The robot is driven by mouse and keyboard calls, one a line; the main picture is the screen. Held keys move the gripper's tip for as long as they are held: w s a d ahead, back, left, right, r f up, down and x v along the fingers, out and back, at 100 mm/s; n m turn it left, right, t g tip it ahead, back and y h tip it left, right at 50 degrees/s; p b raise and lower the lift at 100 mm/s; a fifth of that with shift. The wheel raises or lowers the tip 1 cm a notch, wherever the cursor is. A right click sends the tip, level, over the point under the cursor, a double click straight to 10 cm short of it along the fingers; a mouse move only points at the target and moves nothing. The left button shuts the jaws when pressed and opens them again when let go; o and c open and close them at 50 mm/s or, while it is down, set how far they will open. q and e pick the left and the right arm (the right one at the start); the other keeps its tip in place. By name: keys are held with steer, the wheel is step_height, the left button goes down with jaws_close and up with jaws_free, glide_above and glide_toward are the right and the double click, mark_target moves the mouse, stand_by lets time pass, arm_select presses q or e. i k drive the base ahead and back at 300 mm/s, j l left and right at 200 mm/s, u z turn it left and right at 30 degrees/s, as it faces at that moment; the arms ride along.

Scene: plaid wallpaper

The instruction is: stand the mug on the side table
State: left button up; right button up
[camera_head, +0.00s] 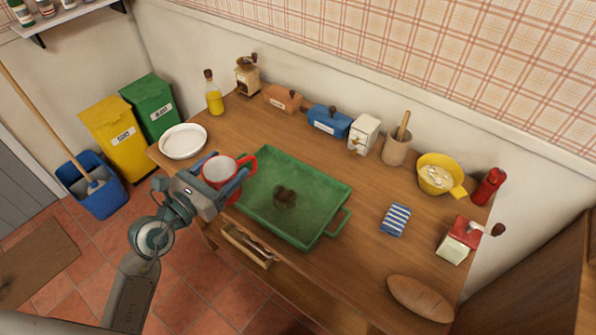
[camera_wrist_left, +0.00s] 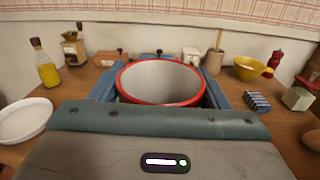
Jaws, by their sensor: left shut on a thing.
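A red mug with a pale inside (camera_head: 219,172) is held upright between the fingers of my left gripper (camera_head: 226,177). In the left wrist view the mug (camera_wrist_left: 162,80) fills the space between the two blue fingers, with its rim facing up. Its red handle points right in the head view. The mug is over the left edge of the green tray, near the table's front left; I cannot tell how high it is. The wooden table (camera_head: 350,255) spreads under it. No separate side table can be made out. My right gripper is out of view.
A green tray (camera_head: 310,185) with a dark lump lies right of the mug. A white plate (camera_head: 183,141) lies behind it, left. An open drawer (camera_head: 246,246) juts from the front. Jars, boxes and grinders line the back. A striped cloth (camera_head: 395,220) and bread (camera_head: 420,298) lie right.

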mark_target(332, 160)
steer(key=j+z, duration=0.15)
steer(key=z, duration=1.4)
steer(key=j+z, duration=0.4)
steer(key=k+j+z, duration=0.15)
steer(key=z, duration=0.2)
steer(key=k+j+z, duration=0.1)
steer(key=j+z, duration=0.3)
steer(key=k+j+z, duration=0.2)
steer(key=k+j, duration=0.4)
steer(key=k+j+z, duration=0.25)
steer(key=k+j, duration=0.3)
steer(key=k, duration=0.1)
